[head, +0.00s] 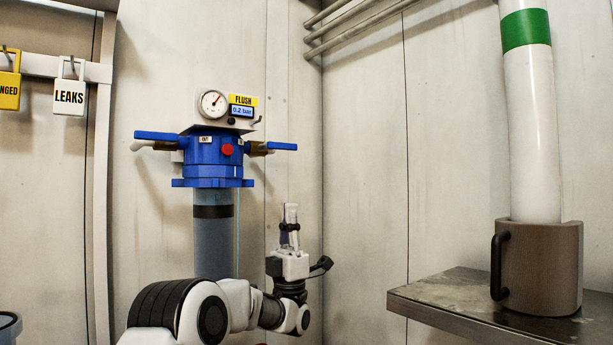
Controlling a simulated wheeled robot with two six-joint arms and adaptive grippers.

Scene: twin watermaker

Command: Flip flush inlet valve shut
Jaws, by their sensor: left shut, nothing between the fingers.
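The flush unit has a blue filter head (212,158) on a grey-blue cylinder (213,245). A blue lever (160,136) sticks out level to the left, above a pale pipe end. A second blue lever (283,146) sticks out level to the right, by a brass fitting. My left gripper (291,212) points up, shut and empty, below and apart from the right lever. My right gripper is out of view.
A round gauge (213,104) and a yellow FLUSH sign (242,100) with a 0.2 bar display sit above the head. A metal shelf (440,294) at right carries a brown holder (545,270) with a white tube (530,150). Tags (69,97) hang at left.

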